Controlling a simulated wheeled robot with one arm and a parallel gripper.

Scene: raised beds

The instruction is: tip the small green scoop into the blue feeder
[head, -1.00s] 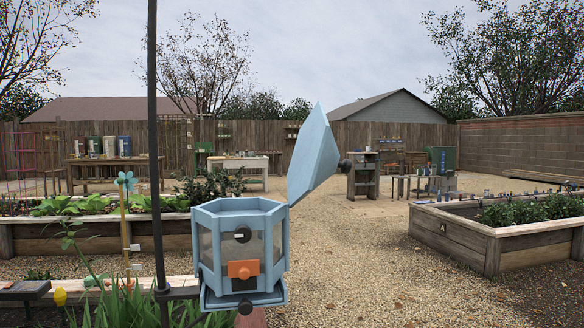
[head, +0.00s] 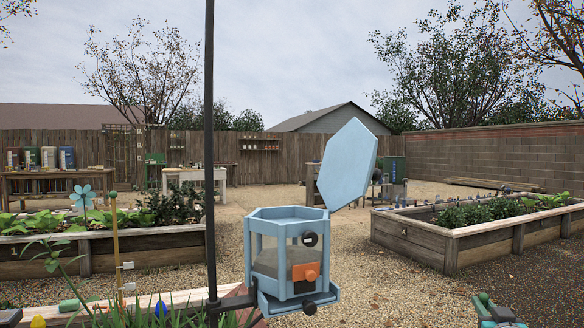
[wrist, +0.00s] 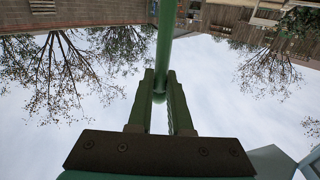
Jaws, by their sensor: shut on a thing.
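The blue feeder (head: 290,262) hangs beside a dark pole in the head view. It has six sides with clear panes, an orange piece and dark knobs on its front. Its blue lid (head: 347,165) stands tilted open at the right, so the top is uncovered. In the wrist view my gripper (wrist: 162,92) is shut on the green handle of the small green scoop (wrist: 166,40). The scoop's bowl and its contents are hidden there. A green and dark thing (head: 496,312) at the bottom right of the head view is too cut off to name surely.
The dark pole (head: 210,130) rises left of the feeder. Wooden raised beds stand at left (head: 130,252) and right (head: 450,248), with gravel (head: 390,290) between. Blue parts (wrist: 272,162) show at the lower right of the upside-down wrist view.

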